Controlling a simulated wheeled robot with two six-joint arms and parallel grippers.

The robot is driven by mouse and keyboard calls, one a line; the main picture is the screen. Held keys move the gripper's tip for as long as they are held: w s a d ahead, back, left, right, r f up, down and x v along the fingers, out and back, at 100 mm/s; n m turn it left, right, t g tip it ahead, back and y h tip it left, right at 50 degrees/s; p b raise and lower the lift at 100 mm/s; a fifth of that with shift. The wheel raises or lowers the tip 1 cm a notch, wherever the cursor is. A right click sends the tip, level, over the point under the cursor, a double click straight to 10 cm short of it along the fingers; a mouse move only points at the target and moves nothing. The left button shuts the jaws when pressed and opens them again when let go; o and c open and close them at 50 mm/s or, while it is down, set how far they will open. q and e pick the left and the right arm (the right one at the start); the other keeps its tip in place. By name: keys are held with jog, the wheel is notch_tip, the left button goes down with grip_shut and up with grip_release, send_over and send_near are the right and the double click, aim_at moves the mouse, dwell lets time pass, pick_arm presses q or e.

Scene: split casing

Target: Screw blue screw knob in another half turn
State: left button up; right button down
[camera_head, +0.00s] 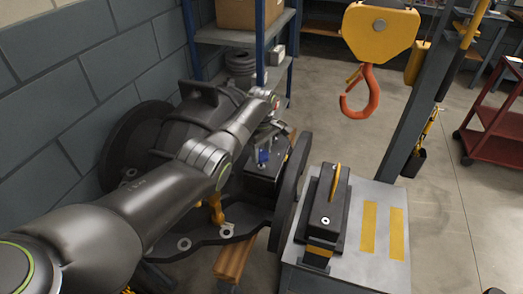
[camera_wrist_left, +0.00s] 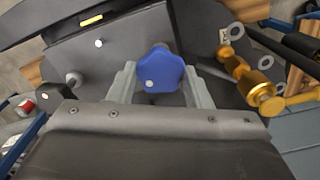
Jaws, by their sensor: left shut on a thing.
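My left gripper (camera_head: 265,149) reaches over the casing from the left. In the left wrist view its two grey fingers (camera_wrist_left: 160,84) are on either side of the knob, shut on it. The screw's shaft is mostly hidden under the knob. My right gripper shows in neither view.
A grey bench (camera_head: 350,262) with a black and yellow block (camera_head: 325,215) stands right of the casing. An orange hook (camera_head: 360,95) hangs above the floor behind. A brass fitting (camera_wrist_left: 250,82) is right of the knob. A grey block wall borders the left.

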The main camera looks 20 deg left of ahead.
pick_arm(q)
jog(key=m+p, duration=0.1)
jog(key=m, duration=0.2)
jog(key=shift+r, duration=0.1)
jog(key=m, duration=0.2)
jog(key=shift+m, duration=0.4)
jog(key=m, duration=0.3)
jog(key=shift+m+p, duration=0.3)
jog(key=shift+p, duration=0.05)
jog(key=m, duration=0.3)
jog(key=shift+m, duration=0.3)
jog(key=m, duration=0.9)
jog(key=shift+m, duration=0.3)
jog(key=o, duration=1)
